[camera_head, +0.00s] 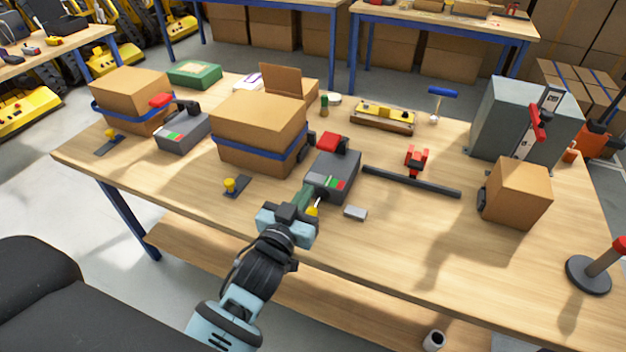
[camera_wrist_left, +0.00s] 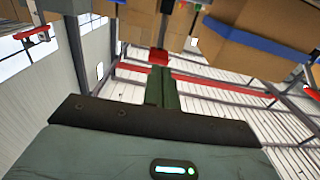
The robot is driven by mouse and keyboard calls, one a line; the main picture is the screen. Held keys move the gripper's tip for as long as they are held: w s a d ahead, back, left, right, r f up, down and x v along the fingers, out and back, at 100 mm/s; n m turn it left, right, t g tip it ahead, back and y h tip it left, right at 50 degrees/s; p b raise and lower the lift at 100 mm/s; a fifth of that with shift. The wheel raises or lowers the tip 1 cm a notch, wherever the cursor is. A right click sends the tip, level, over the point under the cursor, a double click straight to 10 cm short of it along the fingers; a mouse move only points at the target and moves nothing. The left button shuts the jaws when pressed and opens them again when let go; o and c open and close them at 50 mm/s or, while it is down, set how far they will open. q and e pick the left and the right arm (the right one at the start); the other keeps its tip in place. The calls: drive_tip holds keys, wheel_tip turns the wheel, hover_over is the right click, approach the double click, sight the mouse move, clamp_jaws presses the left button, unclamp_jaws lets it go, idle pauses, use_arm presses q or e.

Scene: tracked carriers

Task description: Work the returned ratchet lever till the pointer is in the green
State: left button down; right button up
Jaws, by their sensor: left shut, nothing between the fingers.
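A grey ratchet unit (camera_head: 345,165) with a red-topped lever (camera_head: 328,142) stands beside a carton (camera_head: 250,112) with a blue strap. Its front carries a green and red gauge (camera_head: 335,183); the pointer is too small to read. A second grey ratchet unit (camera_head: 183,132), with a red lever end (camera_head: 160,100), stands beside a strapped carton (camera_head: 132,90) at the left. My left gripper (camera_head: 308,193) is shut and empty, its fingertips close in front of the nearer unit; contact cannot be told. Its shut fingers (camera_wrist_left: 162,90) fill the middle of the left wrist view. My right gripper is not in view.
A black bar with a red clamp (camera_head: 417,160), a small grey block (camera_head: 355,213) and a carton (camera_head: 516,192) lie to the right. The front right table is mostly clear.

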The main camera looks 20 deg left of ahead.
use_arm(q)
drive_tip(key=s, duration=0.4)
drive_tip(key=shift+f, duration=0.25)
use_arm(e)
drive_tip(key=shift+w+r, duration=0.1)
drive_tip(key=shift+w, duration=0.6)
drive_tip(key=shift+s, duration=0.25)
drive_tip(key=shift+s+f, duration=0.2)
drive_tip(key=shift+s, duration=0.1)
